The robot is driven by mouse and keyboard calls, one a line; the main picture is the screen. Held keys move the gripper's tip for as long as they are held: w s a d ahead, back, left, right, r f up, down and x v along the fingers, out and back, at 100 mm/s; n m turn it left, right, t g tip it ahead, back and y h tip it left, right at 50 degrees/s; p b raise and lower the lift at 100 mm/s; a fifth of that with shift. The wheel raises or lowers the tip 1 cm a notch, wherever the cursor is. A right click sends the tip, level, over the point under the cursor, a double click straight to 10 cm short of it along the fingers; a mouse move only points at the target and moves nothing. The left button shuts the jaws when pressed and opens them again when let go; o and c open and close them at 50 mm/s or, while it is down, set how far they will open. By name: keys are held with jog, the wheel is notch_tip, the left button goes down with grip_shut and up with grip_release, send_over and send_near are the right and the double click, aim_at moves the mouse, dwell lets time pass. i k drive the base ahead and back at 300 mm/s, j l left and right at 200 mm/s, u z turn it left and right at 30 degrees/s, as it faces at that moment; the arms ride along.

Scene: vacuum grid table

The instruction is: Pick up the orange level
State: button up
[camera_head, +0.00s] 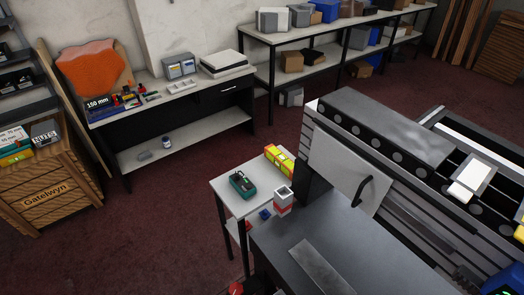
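I cannot make out an orange level for certain. A yellow and red-orange block-like thing (280,158) lies at the back edge of a small white side table (222,185), against the grey machine; it is too small to tell what it is. Small red, yellow and blue items (127,99) lie on the bench at the back left, too small to name. A large orange shape (93,68) leans on the wall behind them. My gripper is not in view.
The grey machine (385,125) fills the right. A wooden crate (55,190) stands left. Dark red floor (165,225) is clear between the crate and side table.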

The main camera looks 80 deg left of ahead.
aim_at(281, 162)
jog(key=u, duration=2.45)
jog(key=i+j, duration=0.1)
jog(key=j, duration=0.9)
jog(key=i+j+z, duration=0.15)
jog(key=j, duration=0.9)
jog(key=i+j, duration=0.3)
jog(key=i+j+z, duration=0.1)
jog(key=i+j, duration=0.25)
jog(key=j, duration=0.15)
jog(key=i+j, duration=0.3)
jog(key=j, duration=0.15)
jog(key=i+l+z, duration=0.1)
jog(key=i+l, duration=0.2)
jog(key=i, duration=0.2)
jog(key=i+l, duration=0.25)
jog(key=i, duration=0.25)
jog(key=z, duration=0.05)
